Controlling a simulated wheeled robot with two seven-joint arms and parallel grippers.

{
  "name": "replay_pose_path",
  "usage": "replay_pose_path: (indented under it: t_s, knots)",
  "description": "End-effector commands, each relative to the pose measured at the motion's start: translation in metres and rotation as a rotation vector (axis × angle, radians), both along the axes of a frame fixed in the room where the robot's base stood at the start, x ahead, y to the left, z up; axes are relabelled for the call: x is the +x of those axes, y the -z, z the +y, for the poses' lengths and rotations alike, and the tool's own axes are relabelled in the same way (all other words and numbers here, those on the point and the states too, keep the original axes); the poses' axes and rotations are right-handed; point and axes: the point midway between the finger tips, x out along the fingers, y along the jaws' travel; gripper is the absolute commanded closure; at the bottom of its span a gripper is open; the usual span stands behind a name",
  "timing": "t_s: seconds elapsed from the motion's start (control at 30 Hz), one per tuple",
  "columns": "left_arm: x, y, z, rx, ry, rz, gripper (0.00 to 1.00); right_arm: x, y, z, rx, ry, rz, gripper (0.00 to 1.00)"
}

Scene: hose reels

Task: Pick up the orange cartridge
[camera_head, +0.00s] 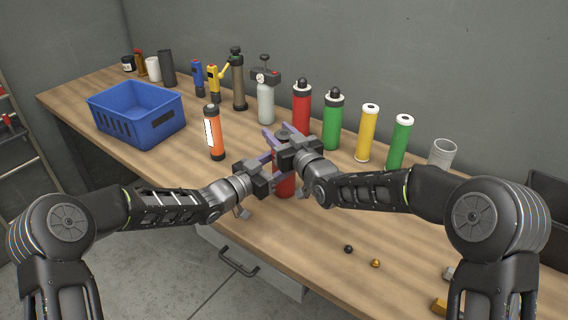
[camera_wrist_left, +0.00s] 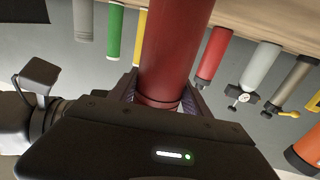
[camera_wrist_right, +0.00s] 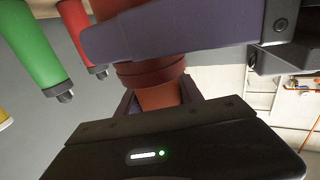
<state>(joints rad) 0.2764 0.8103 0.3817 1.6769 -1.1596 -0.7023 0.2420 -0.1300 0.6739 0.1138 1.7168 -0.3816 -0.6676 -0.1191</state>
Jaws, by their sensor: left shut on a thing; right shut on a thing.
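The orange cartridge (camera_head: 216,140), with a white label and black cap, stands upright on the bench left of my grippers. Part of it shows at the right edge of the left wrist view (camera_wrist_left: 305,150). No gripper touches it. My grippers hide much of the cylinder.
A blue crate (camera_head: 140,132) stands at the left. Behind stand a grey gauge bottle (camera_head: 265,103), a red cylinder (camera_head: 301,105), green cylinders (camera_head: 333,125) and a yellow one (camera_head: 366,135). The bench front is mostly clear.

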Motion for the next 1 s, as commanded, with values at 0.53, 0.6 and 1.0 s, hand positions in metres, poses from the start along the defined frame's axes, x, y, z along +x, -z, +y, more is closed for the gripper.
replay_pose_path:
  t_s: [0.53, 0.6, 1.0]
  knots:
    - [0.000, 0.000, 0.000, 0.001, 0.000, 0.001, 0.94, 0.000, 0.000, 0.000, 0.000, 0.000, -0.001, 1.00]
    - [0.000, 0.000, 0.000, 0.001, 0.000, 0.001, 0.94, 0.000, 0.000, 0.000, 0.000, 0.000, -0.001, 1.00]
    - [0.000, 0.000, 0.000, 0.001, 0.000, 0.001, 0.94, 0.000, -0.028, 0.000, 0.001, 0.000, -0.005, 1.00]
